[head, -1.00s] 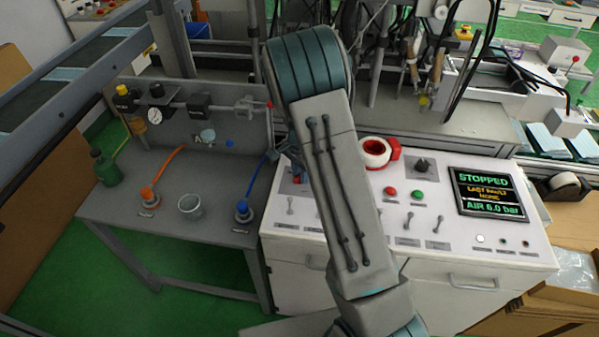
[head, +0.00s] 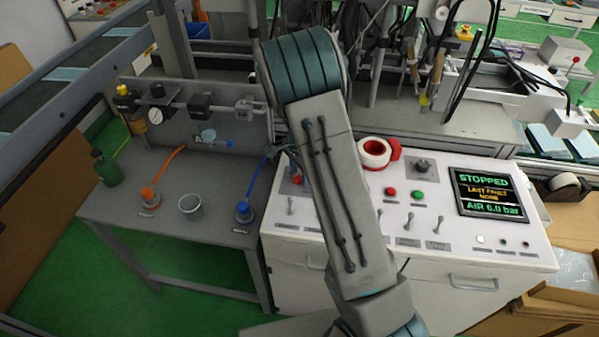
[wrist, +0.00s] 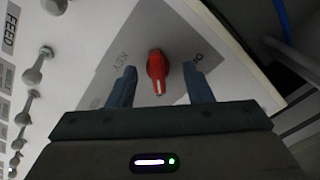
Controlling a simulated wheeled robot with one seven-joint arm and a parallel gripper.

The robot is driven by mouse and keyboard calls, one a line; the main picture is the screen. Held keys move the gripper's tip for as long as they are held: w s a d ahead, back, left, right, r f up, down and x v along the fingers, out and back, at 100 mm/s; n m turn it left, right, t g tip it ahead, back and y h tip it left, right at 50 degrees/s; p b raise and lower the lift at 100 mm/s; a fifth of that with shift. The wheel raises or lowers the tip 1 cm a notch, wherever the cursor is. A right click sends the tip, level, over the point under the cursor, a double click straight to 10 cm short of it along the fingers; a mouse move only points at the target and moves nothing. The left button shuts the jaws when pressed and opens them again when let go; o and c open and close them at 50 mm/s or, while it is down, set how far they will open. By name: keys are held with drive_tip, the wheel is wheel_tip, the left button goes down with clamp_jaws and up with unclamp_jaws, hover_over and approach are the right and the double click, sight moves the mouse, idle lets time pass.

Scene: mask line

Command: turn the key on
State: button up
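The red key (wrist: 157,70) stands on a grey plate marked KEY in the wrist view, with a white mark along its near end. Part of an "O" label shows on the plate to its upper right. My gripper (wrist: 160,76) is open, with one dark finger on each side of the key and a visible gap to both. In the head view the red key (head: 297,180) shows only in part beside my arm, which covers much of that part of the white console (head: 470,258). My fingers cannot be made out clearly there.
Several toggle switches (wrist: 33,76) stand in a row left of the key in the wrist view. The console's screen (head: 490,194) reads STOPPED.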

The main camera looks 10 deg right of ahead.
drive_tip(key=shift+d, duration=0.1)
wheel_tip(320, 180, up, 14)
drive_tip(key=shift+f+b, duration=0.15)
drive_tip(key=shift+b, duration=0.25)
idle(0.5)
drive_tip(key=s+r+n+t, duration=0.1)
drive_tip(key=s+n, duration=0.3)
drive_tip(key=s, duration=0.5)
drive_tip(key=s+r+n+t, duration=0.1)
drive_tip(key=s+r+n, duration=0.3)
drive_tip(key=s, duration=0.5)
drive_tip(key=s+r+n+t, duration=0.1)
drive_tip(key=s+r+n, duration=0.2)
drive_tip(key=s, duration=0.6)
drive_tip(key=n, duration=0.2)
drive_tip(key=shift+n, duration=0.3)
